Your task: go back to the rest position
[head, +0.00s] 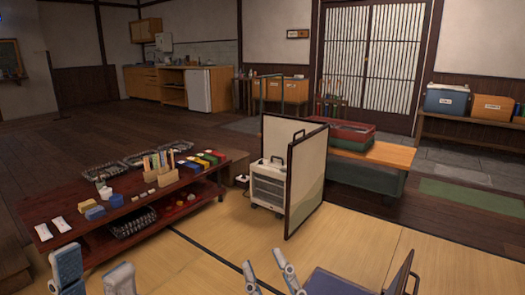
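My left gripper (94,271) shows at the bottom left edge, its two grey-blue fingers apart with nothing between them. It appears in front of the near end of the low red table. My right gripper (268,273) shows at the bottom centre, its fingers also apart and empty, with the tatami behind it. The lower parts of both grippers are cut off by the picture's edge.
A low dark red table (42,232) with boxes, baskets and small items stands at left. A folding screen (306,180) and a white heater (268,182) stand mid-room. A blue-grey flat surface (335,284) lies at the bottom right. Tatami (350,235) is clear.

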